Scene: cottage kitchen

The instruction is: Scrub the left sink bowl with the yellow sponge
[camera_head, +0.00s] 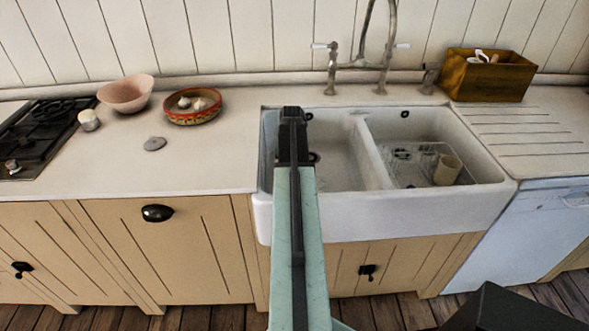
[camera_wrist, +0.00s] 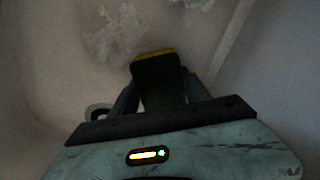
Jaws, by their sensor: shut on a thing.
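The left sink bowl (camera_head: 340,150) is white and deep, and my arm reaches over its left part in the head view. My gripper (camera_wrist: 160,88) shows in the wrist view, shut on the sponge (camera_wrist: 157,68). The sponge has a dark green face and a thin yellow edge at its far end. It is down inside the bowl, close to the pale bowl floor (camera_wrist: 60,55); I cannot tell whether it touches. Whitish, suds-like patches (camera_wrist: 115,35) lie ahead of it. The drain (camera_wrist: 97,112) is left of my gripper. In the head view my arm hides the sponge.
A divider (camera_head: 370,152) separates the right bowl, which holds a rack (camera_head: 408,168) and a beige cup (camera_head: 447,170). The tap (camera_head: 361,64) stands behind. A wooden box (camera_head: 488,80) is at right. A red bowl (camera_head: 192,118), pink bowl (camera_head: 126,106) and hob (camera_head: 45,130) are left.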

